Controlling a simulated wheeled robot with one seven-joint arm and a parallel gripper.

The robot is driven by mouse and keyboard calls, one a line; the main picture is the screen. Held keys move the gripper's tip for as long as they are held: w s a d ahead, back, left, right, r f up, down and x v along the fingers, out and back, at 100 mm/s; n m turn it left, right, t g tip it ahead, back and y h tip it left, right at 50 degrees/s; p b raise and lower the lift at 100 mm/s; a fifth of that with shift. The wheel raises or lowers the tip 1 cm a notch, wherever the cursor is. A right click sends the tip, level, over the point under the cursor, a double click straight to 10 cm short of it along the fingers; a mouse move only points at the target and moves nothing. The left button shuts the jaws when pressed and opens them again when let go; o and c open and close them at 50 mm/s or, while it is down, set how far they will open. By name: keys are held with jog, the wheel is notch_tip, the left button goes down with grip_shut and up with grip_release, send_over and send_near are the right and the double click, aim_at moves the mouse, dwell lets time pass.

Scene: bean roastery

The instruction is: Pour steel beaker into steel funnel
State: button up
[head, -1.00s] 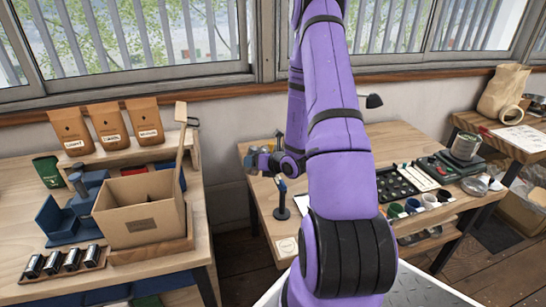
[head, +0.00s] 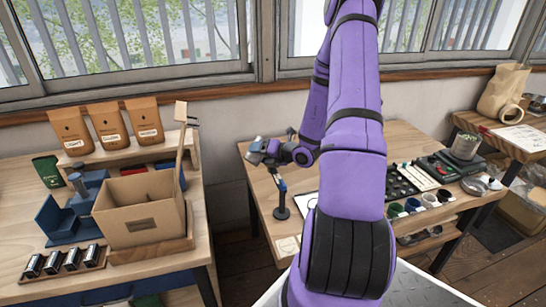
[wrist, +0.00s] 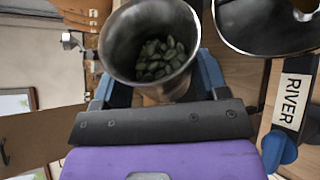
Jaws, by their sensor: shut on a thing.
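The steel beaker (wrist: 122,62) is between the blue fingers of my gripper (wrist: 155,88) in the wrist view. Its mouth faces the camera, and green beans lie inside it. The steel funnel (wrist: 262,40) shows at the top right of the wrist view, partly cut off by the frame. Its wide mouth is just beside the beaker, with a small gap in the picture. In the head view my gripper (head: 262,150) is over the left end of the middle table, and the funnel cannot be made out there.
A white RIVER label (wrist: 292,100) is below the funnel in the wrist view. In the head view a small dark stand (head: 281,210) is in front of my gripper. A cardboard box (head: 140,210) stands on the left table. A black tray (head: 400,185) and several cups lie right of my arm.

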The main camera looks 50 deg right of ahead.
jog(key=shift+d+r+m+t+y, duration=0.15)
jog(key=shift+r+m+t+y, duration=0.15)
jog(key=shift+r+m+y, duration=0.65)
jog(key=shift+f+m, duration=0.1)
jog(key=shift+m, duration=0.15)
jog(key=shift+d+r+m+t, duration=0.3)
jog(key=shift+d+r+m, duration=0.05)
jog(key=shift+d+m, duration=0.4)
jog(key=shift+d+r+m+t+y, duration=0.25)
jog(key=shift+r+m, duration=0.1)
jog(key=shift+m, duration=0.3)
jog(key=shift+d+r+m+t+y, duration=0.2)
jog(key=shift+d+r+m+t, duration=0.1)
jog(key=shift+m, duration=0.3)
dwell(0.9)
jog(key=shift+s+d+r+m+t+y, duration=0.15)
jog(key=shift+d+r+m+t, duration=0.15)
jog(key=shift+m, duration=0.4)
jog(key=shift+w+d+r+m+t+y, duration=0.15)
jog(key=shift+d+m+t, duration=0.1)
jog(key=shift+m, duration=0.45)
dwell(2.5)
